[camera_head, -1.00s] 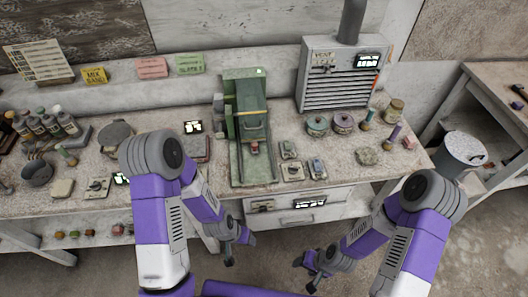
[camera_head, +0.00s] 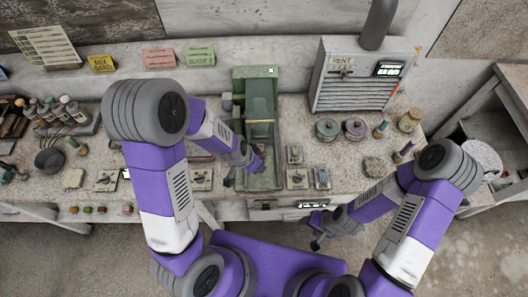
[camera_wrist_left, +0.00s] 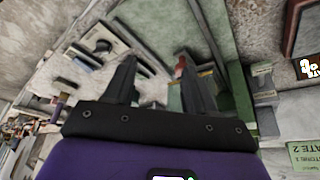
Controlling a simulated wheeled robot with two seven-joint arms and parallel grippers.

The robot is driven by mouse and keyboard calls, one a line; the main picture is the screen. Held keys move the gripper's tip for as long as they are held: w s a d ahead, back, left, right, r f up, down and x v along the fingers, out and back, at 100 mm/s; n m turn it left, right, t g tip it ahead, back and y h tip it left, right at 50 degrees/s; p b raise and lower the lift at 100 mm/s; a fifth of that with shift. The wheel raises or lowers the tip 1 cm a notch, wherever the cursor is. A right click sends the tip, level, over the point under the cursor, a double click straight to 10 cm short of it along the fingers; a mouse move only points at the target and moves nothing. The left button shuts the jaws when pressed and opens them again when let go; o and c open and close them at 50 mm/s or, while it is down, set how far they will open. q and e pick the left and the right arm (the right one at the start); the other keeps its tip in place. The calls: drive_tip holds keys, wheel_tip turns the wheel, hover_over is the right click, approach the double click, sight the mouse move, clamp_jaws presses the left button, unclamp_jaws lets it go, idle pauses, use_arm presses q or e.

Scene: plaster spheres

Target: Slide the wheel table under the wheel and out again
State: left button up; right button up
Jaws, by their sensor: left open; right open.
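The green grinding machine (camera_head: 258,95) stands on the bench, with a pale yellow bar across its front. Its long green bed (camera_head: 268,180) reaches toward the bench's front edge. I cannot clearly tell the wheel from the wheel table. My left gripper (camera_head: 245,178) is open over the left front of the bed. In the left wrist view, a red-topped part (camera_wrist_left: 182,64) shows beside the right finger of my left gripper (camera_wrist_left: 160,78); I cannot tell whether they touch. My right gripper (camera_head: 312,232) is open and empty, low in front of the bench.
Small switch boxes (camera_head: 297,178) sit right of the bed. A grey vent unit (camera_head: 360,75) stands at the back right. Lidded pots (camera_head: 327,129) and jars stand in front of it. A drawer (camera_head: 310,207) lies below the bench edge.

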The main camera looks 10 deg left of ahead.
use_arm(q)
drive_tip(key=shift+b+x, duration=0.55)
drive_tip(key=shift+x, duration=3)
drive_tip(key=shift+s, duration=0.15)
clamp_jaws()
unclamp_jaws()
drive_tip(key=p+v, duration=0.1)
drive_tip(key=v, duration=0.6)
drive_tip(key=shift+s+r, duration=0.15)
drive_tip(key=shift+r, duration=0.05)
